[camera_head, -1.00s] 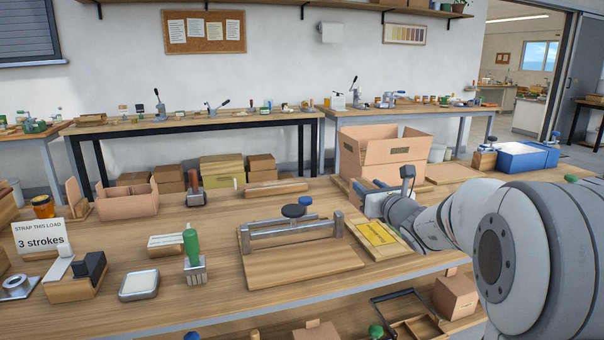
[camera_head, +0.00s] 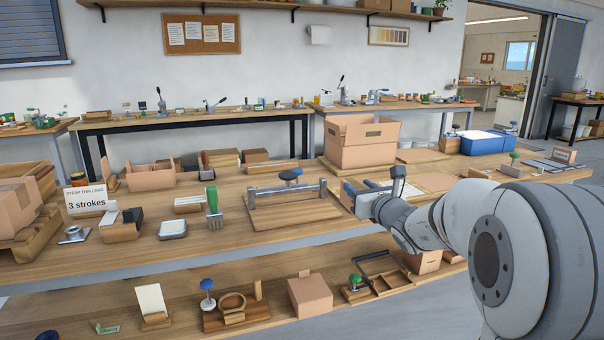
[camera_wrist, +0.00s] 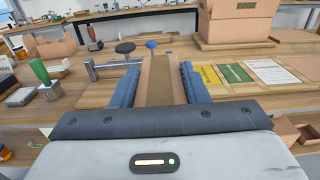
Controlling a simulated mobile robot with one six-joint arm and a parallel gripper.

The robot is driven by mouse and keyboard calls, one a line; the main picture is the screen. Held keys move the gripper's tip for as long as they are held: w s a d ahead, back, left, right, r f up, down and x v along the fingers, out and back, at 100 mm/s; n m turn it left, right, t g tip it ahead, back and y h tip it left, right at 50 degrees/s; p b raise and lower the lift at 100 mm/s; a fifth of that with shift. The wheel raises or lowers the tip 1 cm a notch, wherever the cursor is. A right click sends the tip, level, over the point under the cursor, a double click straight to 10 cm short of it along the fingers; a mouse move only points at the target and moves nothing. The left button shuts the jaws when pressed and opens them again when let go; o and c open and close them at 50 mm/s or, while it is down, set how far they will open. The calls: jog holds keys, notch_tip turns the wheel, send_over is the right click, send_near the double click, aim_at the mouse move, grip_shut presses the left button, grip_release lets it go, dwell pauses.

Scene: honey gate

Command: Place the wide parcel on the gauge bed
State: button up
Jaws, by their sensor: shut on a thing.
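My gripper (camera_wrist: 160,66) is shut on a cardboard parcel (camera_wrist: 160,82) with a darker tape strip along its top. One dark blue finger lies on each side of it in the wrist view. In the head view my gripper (camera_head: 362,193) is at the right end of the gauge bed (camera_head: 290,217), and the parcel is hard to make out there. The bed is a wooden board with a metal bar (camera_head: 286,191) on posts and a dark knob above. In the wrist view the bar (camera_wrist: 112,66) is left of the parcel. Whether the parcel touches anything below cannot be told.
A big open carton (camera_head: 355,148) stands behind my gripper. A yellow card (camera_wrist: 207,77) and a green card (camera_wrist: 235,73) lie to the right. A green-handled tool (camera_head: 213,207) stands left of the bed. A lower shelf holds a box (camera_head: 310,297) and fixtures.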

jog(key=s+f, duration=0.3)
jog(key=f, duration=0.6)
jog(key=s+f, duration=0.3)
jog(key=f, duration=0.6)
jog(key=s+f, duration=0.4)
jog(key=f, duration=0.5)
notch_tip(320, 180, up, 12)
jog(key=s+n+g+y+p, duration=0.1)
jog(key=n+y+p, duration=0.1)
jog(key=p, duration=2.1)
jog(key=shift+s+y, duration=0.25)
jog(key=shift+y, duration=0.25)
jog(key=shift+f, duration=0.1)
